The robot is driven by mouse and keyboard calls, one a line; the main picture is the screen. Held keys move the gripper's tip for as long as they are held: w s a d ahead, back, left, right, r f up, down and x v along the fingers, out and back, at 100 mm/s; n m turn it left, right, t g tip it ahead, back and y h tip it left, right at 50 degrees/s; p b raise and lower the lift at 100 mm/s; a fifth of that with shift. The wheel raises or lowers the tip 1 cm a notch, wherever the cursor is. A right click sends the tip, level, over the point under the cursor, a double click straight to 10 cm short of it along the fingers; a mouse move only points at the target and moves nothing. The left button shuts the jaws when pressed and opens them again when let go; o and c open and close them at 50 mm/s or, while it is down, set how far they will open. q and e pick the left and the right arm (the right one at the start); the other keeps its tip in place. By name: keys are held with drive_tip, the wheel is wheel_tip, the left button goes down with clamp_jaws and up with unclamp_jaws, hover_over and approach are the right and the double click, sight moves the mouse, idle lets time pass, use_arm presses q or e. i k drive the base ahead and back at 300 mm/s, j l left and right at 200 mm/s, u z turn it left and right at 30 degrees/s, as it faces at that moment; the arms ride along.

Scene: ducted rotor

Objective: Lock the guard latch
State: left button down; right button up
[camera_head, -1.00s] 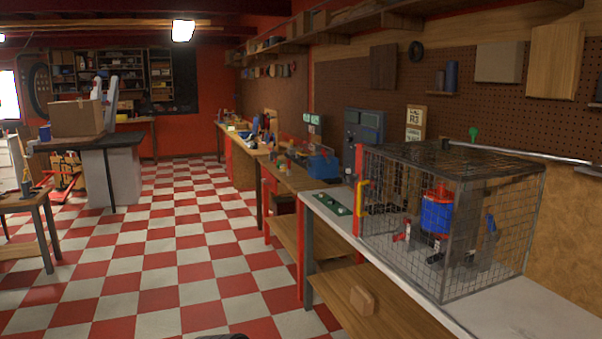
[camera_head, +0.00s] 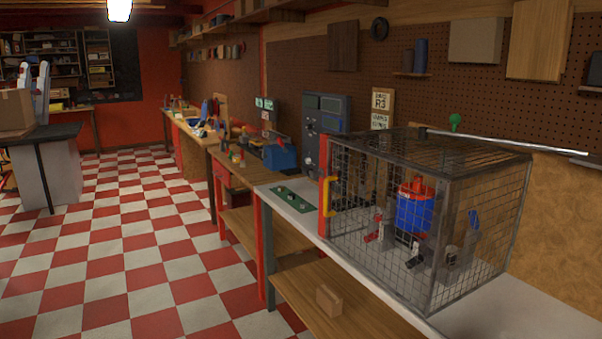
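A dark wire-mesh guard cage (camera_head: 375,268) stands on the light bench top at the right. A yellow handle (camera_head: 330,196) with a red strip beside it is on the cage's left edge. Inside the mesh are a blue and red cylinder (camera_head: 415,212), a red lever-like part (camera_head: 375,228) and a blue upright part (camera_head: 473,222). I cannot tell from here which part is the latch or whether it is locked. Neither of my grippers is in view.
The light bench top (camera_head: 485,318) is bare in front of the cage. A green board (camera_head: 293,199) lies left of it. A wooden block (camera_head: 328,300) sits on the lower shelf. The checkered floor (camera_head: 130,240) is open at the left. A metal rod (camera_head: 500,142) runs above the cage.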

sight(314, 174)
drive_tip(key=i+j, duration=0.4)
drive_tip(key=i+j+u, duration=0.4)
drive_tip(key=i, duration=0.7)
drive_tip(key=i+l+u, duration=0.15)
drive_tip(key=i+u, duration=0.25)
drive_tip(key=i, duration=1.55)
drive_tip(key=i+j, duration=0.15)
drive_tip(key=i, duration=0.75)
drive_tip(key=i+z, duration=0.35)
drive_tip(key=z, duration=0.15)
drive_tip(key=i+j+z, duration=0.2)
drive_tip(key=i+z, duration=0.35)
drive_tip(key=z, duration=0.4)
drive_tip(key=i+j+z, duration=0.1)
drive_tip(key=z, duration=0.35)
drive_tip(key=j+z, duration=0.1)
drive_tip(key=z, duration=0.4)
drive_tip(key=i+j+z, duration=0.1)
drive_tip(key=z, duration=0.4)
drive_tip(key=j+z, duration=0.15)
drive_tip(key=z, duration=0.3)
drive_tip(key=i+j+z, duration=0.1)
drive_tip(key=z, duration=0.35)
drive_tip(key=j+z, duration=0.25)
drive_tip(key=z, duration=0.25)
drive_tip(key=i+j+z, duration=0.1)
drive_tip(key=j+z, duration=0.15)
drive_tip(key=z, duration=0.2)
drive_tip(key=j+z, duration=0.2)
drive_tip(key=z, duration=0.25)
